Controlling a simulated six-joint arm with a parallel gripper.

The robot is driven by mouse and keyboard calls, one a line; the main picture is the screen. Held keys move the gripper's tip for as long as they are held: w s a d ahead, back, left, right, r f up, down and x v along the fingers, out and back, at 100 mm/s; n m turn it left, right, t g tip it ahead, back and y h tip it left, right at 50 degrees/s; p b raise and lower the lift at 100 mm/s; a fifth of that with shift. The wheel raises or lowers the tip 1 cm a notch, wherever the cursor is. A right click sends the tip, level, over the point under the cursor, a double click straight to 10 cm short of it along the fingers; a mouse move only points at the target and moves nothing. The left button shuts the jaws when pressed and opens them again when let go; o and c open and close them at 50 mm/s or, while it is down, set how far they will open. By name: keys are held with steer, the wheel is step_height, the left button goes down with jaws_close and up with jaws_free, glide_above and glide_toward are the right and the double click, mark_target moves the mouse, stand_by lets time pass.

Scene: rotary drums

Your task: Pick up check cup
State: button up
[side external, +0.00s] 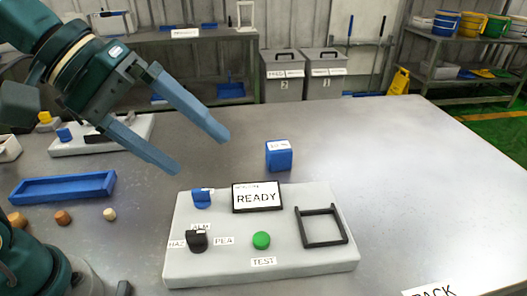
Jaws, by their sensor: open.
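A small blue block-shaped object (279,156) with a white label on its top stands on the grey table just behind the white test panel; it may be the check cup, but its label is too small to read. My gripper (197,153) is open and empty. Its two long blue-grey fingers point down to the right, above the table, to the left of the blue object and apart from it.
The white panel (215,267) has a READY display (257,197), green button (261,240), black knob (196,240), blue knob (201,198) and empty black square frame (321,228). A blue tray (63,188) lies left. The table's right side is largely clear.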

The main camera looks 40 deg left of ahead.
steer(key=w+d+r+n+h, duration=0.2)
steer(key=w+n+h, duration=0.3)
steer(key=w, duration=0.4)
steer(key=n+t, duration=0.4)
steer(key=n, duration=0.9)
glide_above(279, 150)
steer(key=s, duration=0.3)
step_height(279, 150, down, 9)
steer(key=a+f+n, duration=0.1)
steer(key=f, duration=0.3)
steer(key=a+f+n+y, duration=0.1)
steer(key=f, duration=0.2)
steer(key=w+a+f+n, duration=0.1)
steer(key=a+f, duration=0.1)
steer(key=f, duration=0.2)
steer(key=shift+w+f+t+y, duration=0.1)
steer(key=shift+f+t+y, duration=0.2)
steer(key=shift+y, duration=0.1)
steer(key=shift+w+f, duration=0.1)
steer(key=shift+f, duration=0.1)
steer(key=shift+x, duration=2.3)
